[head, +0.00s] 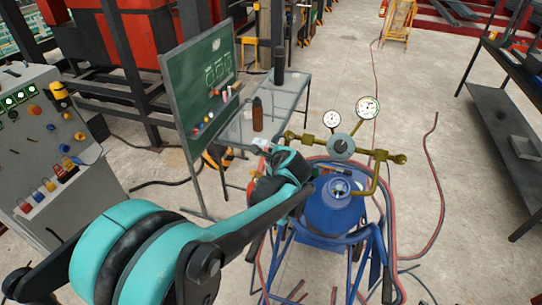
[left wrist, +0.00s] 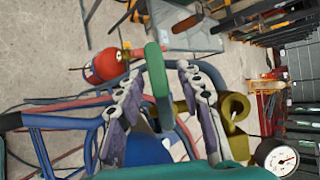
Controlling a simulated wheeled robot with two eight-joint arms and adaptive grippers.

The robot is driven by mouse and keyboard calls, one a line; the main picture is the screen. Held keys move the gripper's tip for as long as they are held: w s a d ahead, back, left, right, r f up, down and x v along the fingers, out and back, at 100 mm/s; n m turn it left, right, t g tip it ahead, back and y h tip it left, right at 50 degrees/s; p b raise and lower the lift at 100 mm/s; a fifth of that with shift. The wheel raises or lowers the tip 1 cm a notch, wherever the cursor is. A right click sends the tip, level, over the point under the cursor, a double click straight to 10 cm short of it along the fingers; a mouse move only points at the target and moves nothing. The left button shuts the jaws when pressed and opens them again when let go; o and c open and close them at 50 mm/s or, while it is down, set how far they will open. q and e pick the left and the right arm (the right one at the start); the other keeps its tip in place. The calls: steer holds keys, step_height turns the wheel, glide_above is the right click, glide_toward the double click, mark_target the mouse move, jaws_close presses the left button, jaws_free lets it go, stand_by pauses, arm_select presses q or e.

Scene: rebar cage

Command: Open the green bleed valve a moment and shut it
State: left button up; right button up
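The green bleed valve's handle (left wrist: 156,80) shows in the left wrist view as an upright green lever. My left gripper (left wrist: 161,72) is open, with one finger on each side of the handle and visible gaps beside it. Brass pipework (left wrist: 234,108) lies just right of the fingers. In the head view, my left gripper (head: 270,152) is at the left end of the brass manifold (head: 362,150), above the blue tank (head: 334,205). My arm hides the green handle there. My right gripper is not in view.
Two white-faced gauges, one large (head: 368,107) and one small (head: 332,119), stand on the manifold. A green board (head: 202,85) and a table (head: 290,97) with a brown bottle (head: 257,114) are behind. A control panel (head: 45,140) stands left. Red hoses (head: 432,185) cross the floor.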

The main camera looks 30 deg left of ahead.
arm_select(q)
steer(key=v, duration=1.2)
steer(key=s+d+f+n+h+b, duration=0.3)
steer(key=s+d+f+n, duration=0.3)
steer(key=f, duration=0.2)
steer(key=s+d+f+n+h+b, duration=0.3)
steer(key=s+d+f+n+h, duration=0.2)
steer(key=s+d+f+n, duration=0.1)
step_height(320, 180, down, 3)
steer(key=shift+s+r+n+b, duration=0.1)
steer(key=shift+s+n+b, duration=0.25)
steer(key=shift+s, duration=0.3)
